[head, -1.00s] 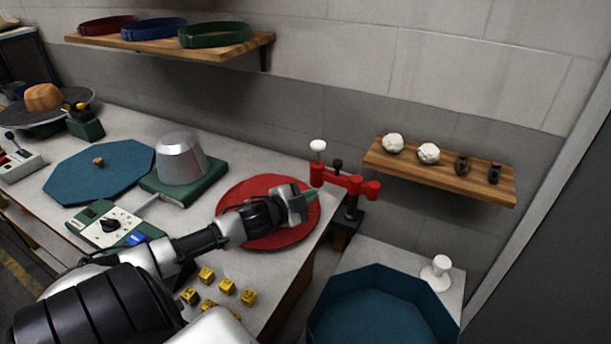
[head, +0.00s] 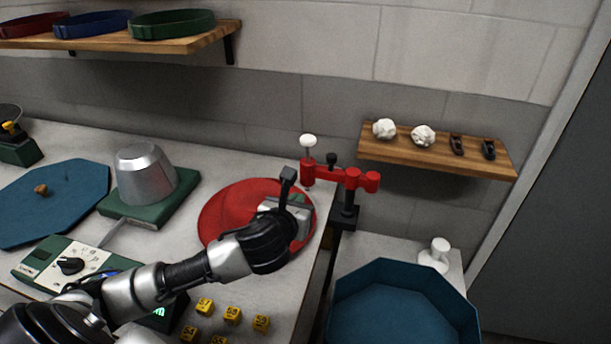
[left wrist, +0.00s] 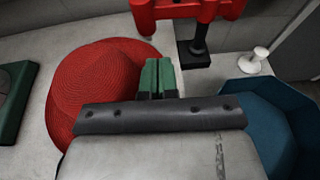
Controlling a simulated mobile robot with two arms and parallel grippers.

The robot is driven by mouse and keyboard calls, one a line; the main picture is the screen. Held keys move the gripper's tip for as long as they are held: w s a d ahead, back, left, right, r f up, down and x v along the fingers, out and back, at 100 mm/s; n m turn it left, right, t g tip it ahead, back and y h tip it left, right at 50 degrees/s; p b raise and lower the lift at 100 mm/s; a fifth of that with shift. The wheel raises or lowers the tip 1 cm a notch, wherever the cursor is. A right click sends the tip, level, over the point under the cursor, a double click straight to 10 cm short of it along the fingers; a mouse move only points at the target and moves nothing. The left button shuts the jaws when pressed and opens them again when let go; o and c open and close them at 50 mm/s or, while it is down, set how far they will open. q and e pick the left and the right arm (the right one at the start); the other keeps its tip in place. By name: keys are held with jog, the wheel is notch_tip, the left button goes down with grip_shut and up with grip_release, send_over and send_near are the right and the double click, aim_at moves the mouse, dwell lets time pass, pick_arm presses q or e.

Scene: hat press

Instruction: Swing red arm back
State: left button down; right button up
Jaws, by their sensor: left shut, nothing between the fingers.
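The red arm (head: 342,176) is a jointed red bar on a black post (head: 347,207) at the table's right edge. A white knob (head: 308,141) stands on its left end. It also shows at the top of the left wrist view (left wrist: 190,10). My left gripper (head: 297,199) is just below and left of the red arm, above the red hat (head: 232,208), apart from the arm. Its green fingers (left wrist: 157,76) are closed together with nothing between them. My right gripper is not in view.
A teal octagonal tub (head: 400,275) stands right of the table, with a white knobbed piece (head: 435,253) behind it. A metal hat block (head: 145,172) and control box (head: 72,265) are left. Yellow cubes (head: 232,315) lie in front. A wooden shelf (head: 430,153) is on the wall.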

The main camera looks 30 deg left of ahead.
aim_at(318, 172)
pick_arm(q)
jog(key=x, duration=0.8)
jog(key=r+p+x, duration=0.1)
jog(key=x, duration=0.3)
jog(key=shift+w+d, duration=0.15)
jog(key=shift+w, duration=0.1)
jog(key=shift+w+f, duration=0.1)
jog(key=shift+w, duration=0.45)
jog(key=shift+w+a, duration=0.1)
jog(key=shift+a, duration=0.1)
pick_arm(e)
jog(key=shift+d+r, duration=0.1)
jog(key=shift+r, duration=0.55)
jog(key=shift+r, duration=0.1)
